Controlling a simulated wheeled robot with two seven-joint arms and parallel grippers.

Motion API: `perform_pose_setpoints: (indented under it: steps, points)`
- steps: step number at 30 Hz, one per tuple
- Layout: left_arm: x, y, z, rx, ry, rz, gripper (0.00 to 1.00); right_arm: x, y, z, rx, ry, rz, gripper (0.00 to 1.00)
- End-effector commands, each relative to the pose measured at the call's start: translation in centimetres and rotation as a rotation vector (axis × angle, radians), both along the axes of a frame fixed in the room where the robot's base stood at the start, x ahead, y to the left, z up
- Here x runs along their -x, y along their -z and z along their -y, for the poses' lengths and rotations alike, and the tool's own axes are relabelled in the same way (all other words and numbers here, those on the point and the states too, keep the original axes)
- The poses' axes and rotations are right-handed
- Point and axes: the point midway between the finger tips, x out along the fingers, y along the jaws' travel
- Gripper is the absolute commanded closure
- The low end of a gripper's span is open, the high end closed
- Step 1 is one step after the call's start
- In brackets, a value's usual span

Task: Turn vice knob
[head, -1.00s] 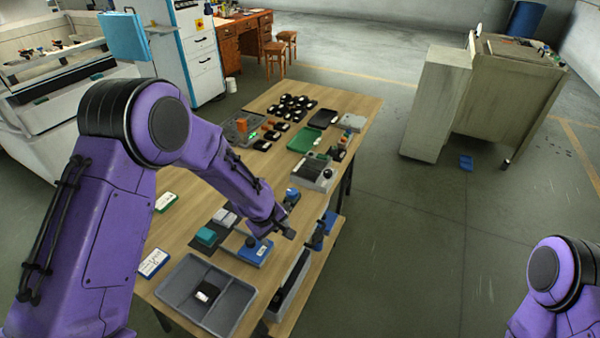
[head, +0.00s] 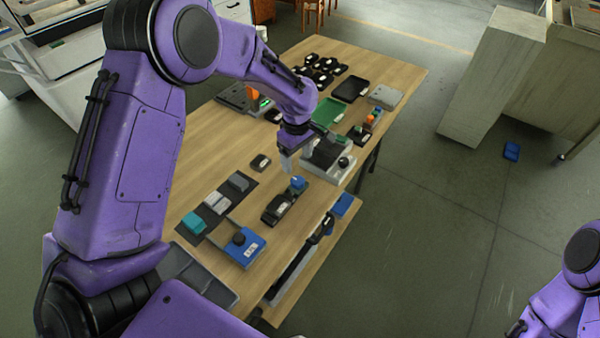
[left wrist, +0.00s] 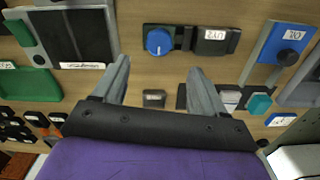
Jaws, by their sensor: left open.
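The vice (head: 279,208) is a small dark block with a white label near the table's right edge. Its round blue knob (head: 298,183) is at its far end in the head view. In the left wrist view the blue knob (left wrist: 159,41) shows whole, with the dark vice body (left wrist: 215,42) to its right. My left gripper (head: 293,163) is open and empty, above the table and apart from the knob. In the left wrist view its two fingers (left wrist: 159,68) point toward the knob, which appears between and beyond the tips. My right gripper is out of view.
A blue plate with a black knob (head: 240,246) lies nearer me. A grey device (head: 327,155) stands just beyond the vice. Teal and grey blocks lie on a dark mat (head: 190,236). A green tray (head: 328,112) and several black items are farther back.

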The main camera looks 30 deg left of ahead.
Motion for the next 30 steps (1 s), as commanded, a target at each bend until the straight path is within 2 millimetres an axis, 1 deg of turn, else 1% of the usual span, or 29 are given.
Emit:
perform_pose_setpoints:
  steps: [1,6,9,12,16,22,23,24,26,27,28,30]
  points:
    - [0.1,1.0,0.1,0.001,0.001,-0.004,0.28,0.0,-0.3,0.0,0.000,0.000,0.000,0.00]
    - [0.0,4.9,0.2,0.001,0.003,-0.003,0.28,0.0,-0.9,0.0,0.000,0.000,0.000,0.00]
    - [0.0,6.9,0.2,0.001,0.004,-0.002,0.28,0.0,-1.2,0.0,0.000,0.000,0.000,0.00]
    - [0.0,8.2,0.2,0.001,0.004,0.000,0.28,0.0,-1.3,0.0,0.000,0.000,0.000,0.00]
    - [-0.1,9.0,0.2,0.000,0.003,0.001,0.28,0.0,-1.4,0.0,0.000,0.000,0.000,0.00]
    - [-0.1,9.1,0.1,0.000,0.004,0.002,0.28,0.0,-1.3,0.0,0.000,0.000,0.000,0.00]
    - [-0.1,9.1,0.1,0.001,0.004,0.002,0.32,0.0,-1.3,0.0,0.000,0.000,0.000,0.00]
    - [-0.1,9.1,0.1,0.001,0.003,0.002,0.45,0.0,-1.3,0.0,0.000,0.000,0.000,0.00]
    - [-0.1,9.1,0.1,0.001,0.003,0.002,0.64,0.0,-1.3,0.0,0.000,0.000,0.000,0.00]
    - [-0.1,9.1,0.1,0.001,0.003,0.002,0.77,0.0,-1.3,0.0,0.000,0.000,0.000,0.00]
    - [-0.1,9.1,0.1,0.001,0.003,0.002,0.85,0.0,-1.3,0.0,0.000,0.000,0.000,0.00]
    - [-0.1,9.1,0.1,0.001,0.003,0.002,0.84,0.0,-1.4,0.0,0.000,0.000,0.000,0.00]
